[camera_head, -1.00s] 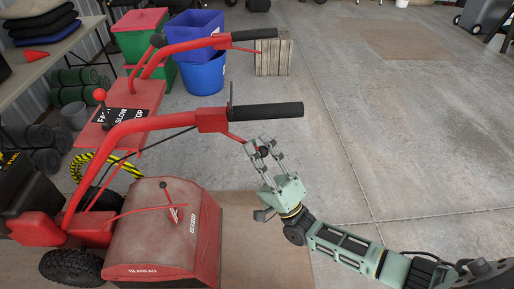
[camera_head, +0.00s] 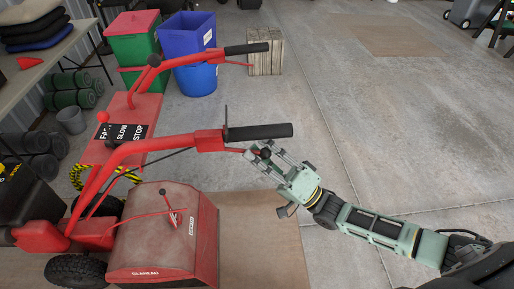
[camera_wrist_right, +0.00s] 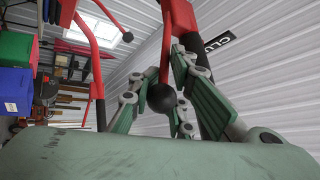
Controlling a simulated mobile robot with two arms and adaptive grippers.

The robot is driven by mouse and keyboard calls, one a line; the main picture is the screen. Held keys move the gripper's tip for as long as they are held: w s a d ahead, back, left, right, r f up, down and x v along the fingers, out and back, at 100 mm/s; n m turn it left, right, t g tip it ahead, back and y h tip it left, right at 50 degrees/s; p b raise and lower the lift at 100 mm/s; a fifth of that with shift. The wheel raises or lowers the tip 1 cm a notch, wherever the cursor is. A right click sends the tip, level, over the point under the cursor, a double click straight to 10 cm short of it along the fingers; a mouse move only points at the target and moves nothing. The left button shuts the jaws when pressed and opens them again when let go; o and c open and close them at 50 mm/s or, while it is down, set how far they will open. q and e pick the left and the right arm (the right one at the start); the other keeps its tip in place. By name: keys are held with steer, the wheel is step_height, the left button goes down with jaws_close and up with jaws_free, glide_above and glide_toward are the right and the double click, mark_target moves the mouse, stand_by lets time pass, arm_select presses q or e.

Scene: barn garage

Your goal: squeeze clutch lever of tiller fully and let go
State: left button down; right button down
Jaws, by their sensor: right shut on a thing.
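The red tiller (camera_head: 160,240) stands at the left, with two red handlebars ending in black grips. The near black grip (camera_head: 260,131) points right. Under it runs the thin red clutch lever (camera_head: 236,149), ending in a black ball. A small gap shows between lever and grip. My right gripper (camera_head: 262,152) is shut on the lever near the ball, just below the grip. In the right wrist view the red lever (camera_wrist_right: 166,48) and its black ball (camera_wrist_right: 161,98) sit between the green finger pads. My left gripper is not in view.
The far handlebar has its own black grip (camera_head: 246,48) and red lever. Behind stand a blue bin (camera_head: 187,35), a green bin (camera_head: 132,47) and a wooden crate (camera_head: 265,60). A table (camera_head: 60,48) is at the left.

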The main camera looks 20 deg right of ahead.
steer(key=shift+r, duration=0.15)
steer(key=c, duration=1.7)
jaws_free()
steer(key=shift+o, duration=0.2)
steer(key=shift+s+d+f, duration=0.15)
steer(key=shift+s+f, duration=0.05)
steer(key=shift+f, duration=0.1)
steer(key=v, duration=1.1)
steer(key=shift+s+d, duration=0.15)
